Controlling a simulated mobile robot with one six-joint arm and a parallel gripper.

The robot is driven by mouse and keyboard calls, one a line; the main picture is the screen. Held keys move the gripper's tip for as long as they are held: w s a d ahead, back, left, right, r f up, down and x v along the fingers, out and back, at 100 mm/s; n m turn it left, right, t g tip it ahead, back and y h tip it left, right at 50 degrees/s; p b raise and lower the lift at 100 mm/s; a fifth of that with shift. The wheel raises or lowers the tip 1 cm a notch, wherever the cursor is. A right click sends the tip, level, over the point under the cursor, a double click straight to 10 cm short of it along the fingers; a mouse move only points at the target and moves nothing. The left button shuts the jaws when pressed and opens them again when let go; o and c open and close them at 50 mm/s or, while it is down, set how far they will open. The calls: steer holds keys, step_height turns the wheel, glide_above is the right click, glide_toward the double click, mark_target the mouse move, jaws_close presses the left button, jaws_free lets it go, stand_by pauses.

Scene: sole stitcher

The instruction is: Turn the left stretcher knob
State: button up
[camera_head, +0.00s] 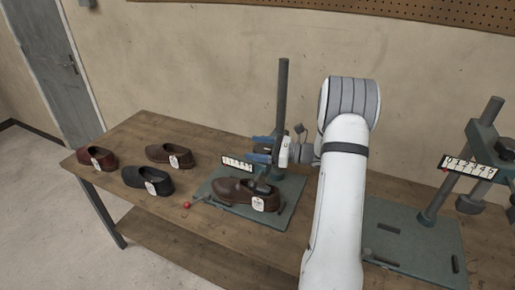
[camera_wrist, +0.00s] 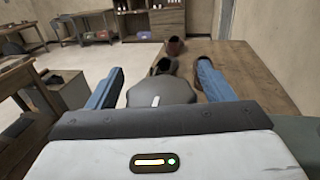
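The left stretcher (camera_head: 283,100) is a green-grey stand with a tall dark post, and a brown shoe (camera_head: 235,190) with a white tag sits on its base. My gripper (camera_head: 260,149) is at the post, above the shoe, with blue fingers pointing left. In the wrist view my gripper (camera_wrist: 160,88) has its fingers apart on either side of a dark grey rounded part with a white mark, which looks like the knob (camera_wrist: 145,92). Gaps seem to show on both sides, so contact is not clear. The knob is hard to make out in the head view.
A white number scale (camera_head: 237,163) and a red-tipped lever (camera_head: 187,205) are at the stretcher's left. Several loose shoes (camera_head: 148,180) lie on the left of the wooden table (camera_head: 125,140). A second stretcher (camera_head: 480,150) stands at the right, beyond my arm.

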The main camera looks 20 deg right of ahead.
steer(key=b+v, duration=0.2)
steer(key=v, duration=0.5)
steer(key=shift+s+d, duration=0.2)
steer(key=shift+d, duration=0.15)
steer(key=shift+f, duration=0.1)
